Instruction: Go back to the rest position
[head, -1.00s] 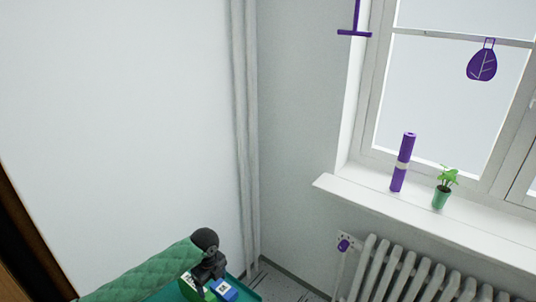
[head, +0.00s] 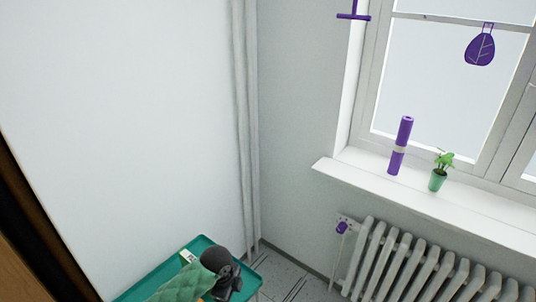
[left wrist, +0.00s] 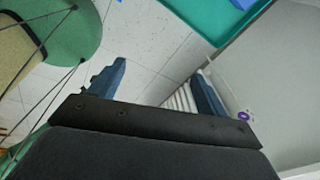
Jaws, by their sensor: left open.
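My left arm in its green quilted sleeve comes in at the bottom of the head view, ending in a dark wrist. The fingers cannot be made out there. In the left wrist view my left gripper (left wrist: 162,84) has its two blue fingers wide apart, with nothing between them but the floor and radiator beyond. My right gripper is in neither view.
A teal table (head: 160,277) is partly behind my left arm, with a small white-and-green item (head: 188,256) on it. A radiator (head: 420,268) stands under the windowsill (head: 425,195). A green rounded surface (left wrist: 75,38) shows at left in the wrist view.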

